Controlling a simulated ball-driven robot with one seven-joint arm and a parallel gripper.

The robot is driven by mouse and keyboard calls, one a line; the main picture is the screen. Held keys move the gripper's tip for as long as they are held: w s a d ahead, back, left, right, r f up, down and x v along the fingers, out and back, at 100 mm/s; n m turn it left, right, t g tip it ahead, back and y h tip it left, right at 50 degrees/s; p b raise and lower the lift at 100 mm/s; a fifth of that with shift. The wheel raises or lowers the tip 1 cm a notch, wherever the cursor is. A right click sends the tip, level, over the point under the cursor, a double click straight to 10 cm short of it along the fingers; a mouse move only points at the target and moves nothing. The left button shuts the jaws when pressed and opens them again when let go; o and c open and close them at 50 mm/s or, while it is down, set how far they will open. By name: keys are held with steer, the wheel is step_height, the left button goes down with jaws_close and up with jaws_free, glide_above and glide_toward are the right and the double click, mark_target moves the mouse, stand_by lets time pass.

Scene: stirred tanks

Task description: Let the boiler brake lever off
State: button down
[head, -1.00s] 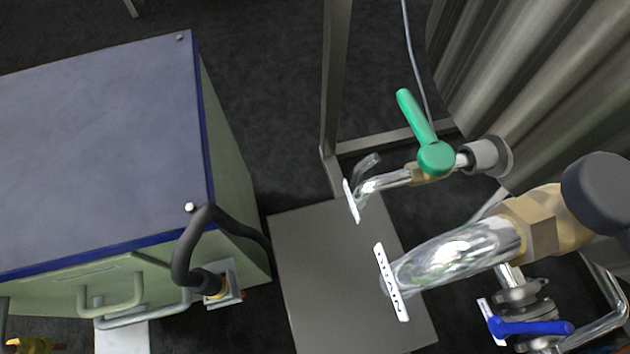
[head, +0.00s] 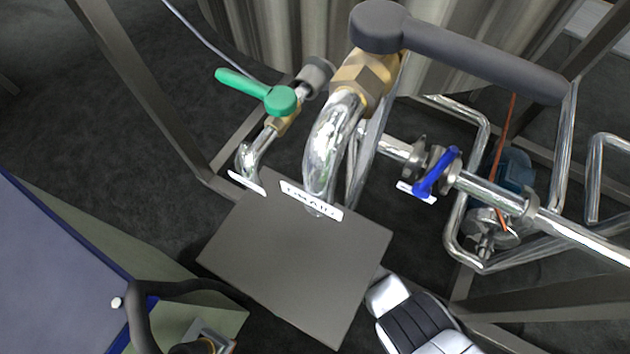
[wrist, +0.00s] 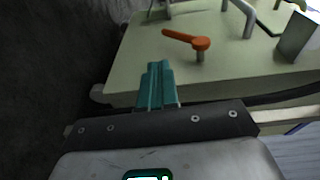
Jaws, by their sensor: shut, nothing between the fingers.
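An orange lever (wrist: 188,41) sits on a short post on the pale green face of a cabinet in the wrist view. It is the likeliest brake lever, but no label on it shows. The cabinet, probably the boiler, also shows in the head view (head: 45,265) with a blue top at the lower left. My gripper (wrist: 157,72) shows in the wrist view with its teal fingers together and empty. The fingers are below and left of the orange lever in the picture, apart from it. The orange lever is not visible in the head view now.
A thick black hose or handle (head: 142,315) bends at the cabinet's corner. Metal pipes carry a green lever (head: 245,90), a dark grey lever (head: 470,60) and a blue lever (head: 436,172). A grey plate (head: 295,255) lies below a DRAIN label. Metal handles (wrist: 240,15) stand near the orange lever.

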steer(key=w+d+r+m+t+h+p, duration=0.1)
steer(key=d+t, duration=0.4)
steer(key=d, duration=0.5)
steer(key=w+d+r+m+t+h+p, duration=0.1)
steer(key=d+r+m+t+h+p, duration=0.1)
steer(key=d, duration=0.8)
steer(key=shift+r+m+t+h+p, duration=0.4)
steer(key=shift+r+m+t+h, duration=0.4)
steer(key=shift+m+t+h, duration=1.1)
steer(key=shift+w+t+y, duration=0.1)
steer(key=shift+t+y, duration=0.2)
steer(key=shift+y, duration=0.2)
